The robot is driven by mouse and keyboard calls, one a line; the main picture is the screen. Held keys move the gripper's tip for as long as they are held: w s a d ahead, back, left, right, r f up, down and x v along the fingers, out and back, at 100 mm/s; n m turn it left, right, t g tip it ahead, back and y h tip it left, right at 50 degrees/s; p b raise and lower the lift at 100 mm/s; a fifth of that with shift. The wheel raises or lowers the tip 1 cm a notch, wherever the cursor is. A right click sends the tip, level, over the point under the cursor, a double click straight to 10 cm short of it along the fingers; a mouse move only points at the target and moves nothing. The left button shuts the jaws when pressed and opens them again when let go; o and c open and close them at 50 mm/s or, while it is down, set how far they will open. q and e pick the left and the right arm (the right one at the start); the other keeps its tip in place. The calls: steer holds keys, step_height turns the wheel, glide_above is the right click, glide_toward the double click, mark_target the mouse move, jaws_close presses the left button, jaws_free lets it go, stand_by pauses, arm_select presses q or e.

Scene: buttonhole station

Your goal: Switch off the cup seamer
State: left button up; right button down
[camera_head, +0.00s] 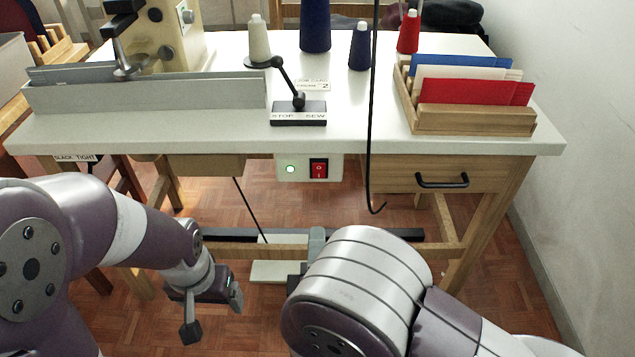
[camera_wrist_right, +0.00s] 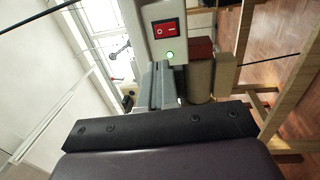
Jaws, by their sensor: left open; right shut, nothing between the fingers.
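The cup seamer (camera_head: 165,35) is a cream machine at the back left of the white table. A lever (camera_head: 285,80) stands on a plate marked STOP and SEW and leans left, to the STOP side. Under the table's front edge, a pale box carries a red rocker switch (camera_head: 319,168) and a lit green lamp (camera_head: 290,169). Both also show in the right wrist view, the switch (camera_wrist_right: 166,29) above the lamp (camera_wrist_right: 170,55). My left gripper (camera_head: 213,314) is open and empty.
A thin dark hooked rod (camera_head: 371,130) hangs in front of the table, right of the switch. A drawer with a black handle (camera_head: 442,181) is farther right. A wooden rack (camera_head: 470,117) of coloured cards and several thread cones (camera_head: 315,25) stand on the table. A pedal (camera_head: 280,270) lies below.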

mark_target(318, 165)
steer(key=w+b, duration=0.1)
steer(key=w, duration=0.3)
steer(key=w+r+b, duration=0.1)
steer(key=w+b, duration=0.1)
steer(key=w, duration=0.2)
steer(key=w+b, duration=0.2)
steer(key=w, duration=0.3)
steer(key=shift+r, duration=0.15)
steer(key=shift+w+r, duration=0.2)
steer(key=shift+w, duration=0.2)
steer(key=r+p, duration=0.1)
steer(key=p, duration=0.1)
steer(key=r+p, duration=0.1)
steer(key=p, duration=0.1)
steer(key=shift+w+g+p, duration=0.25)
steer(key=shift+g+p, duration=0.05)
steer(key=shift+g, duration=0.1)
steer(key=shift+f, duration=0.65)
steer(key=shift+r, duration=0.15)
